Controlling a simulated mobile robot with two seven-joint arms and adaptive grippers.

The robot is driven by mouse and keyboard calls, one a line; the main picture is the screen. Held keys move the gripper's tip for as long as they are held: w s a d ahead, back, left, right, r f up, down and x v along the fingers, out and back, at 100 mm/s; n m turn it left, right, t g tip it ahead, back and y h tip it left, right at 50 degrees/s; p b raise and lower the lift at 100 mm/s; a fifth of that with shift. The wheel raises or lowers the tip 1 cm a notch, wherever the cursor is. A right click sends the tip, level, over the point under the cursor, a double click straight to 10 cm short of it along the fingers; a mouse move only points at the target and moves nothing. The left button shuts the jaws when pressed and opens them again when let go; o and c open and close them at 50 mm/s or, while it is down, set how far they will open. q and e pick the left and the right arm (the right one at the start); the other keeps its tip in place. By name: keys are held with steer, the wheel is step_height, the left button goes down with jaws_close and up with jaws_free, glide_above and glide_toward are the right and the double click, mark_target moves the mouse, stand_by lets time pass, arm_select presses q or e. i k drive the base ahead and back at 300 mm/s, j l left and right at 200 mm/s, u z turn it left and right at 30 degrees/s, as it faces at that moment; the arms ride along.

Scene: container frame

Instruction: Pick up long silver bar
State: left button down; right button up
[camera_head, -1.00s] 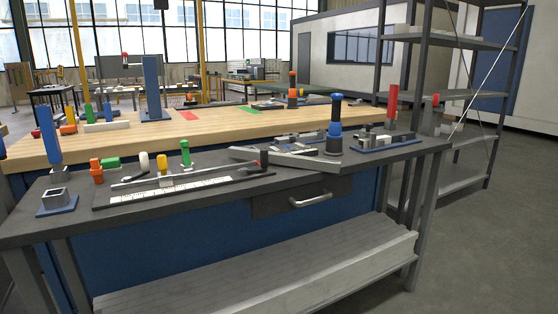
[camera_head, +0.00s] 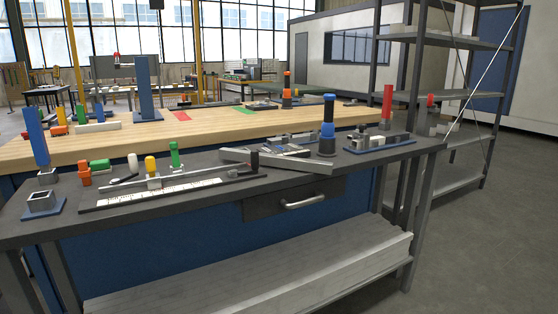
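A long silver bar (camera_head: 290,164) lies slanted on the dark workbench top (camera_head: 225,195), right of centre, with its right end near the front edge above the drawer. A second long, pale grey bar or beam (camera_head: 330,271) lies along the front of the bench's lower shelf.
A ruler fixture (camera_head: 165,190) with coloured knobs lies left of the slanted bar. A blue and black cylinder (camera_head: 327,130) stands close behind its right end. A drawer handle (camera_head: 302,202) sticks out below. Open floor (camera_head: 490,230) lies to the right.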

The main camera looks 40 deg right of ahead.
mark_target(323, 167)
steer(key=i+l+z, duration=0.1)
steer(key=l, duration=2.1)
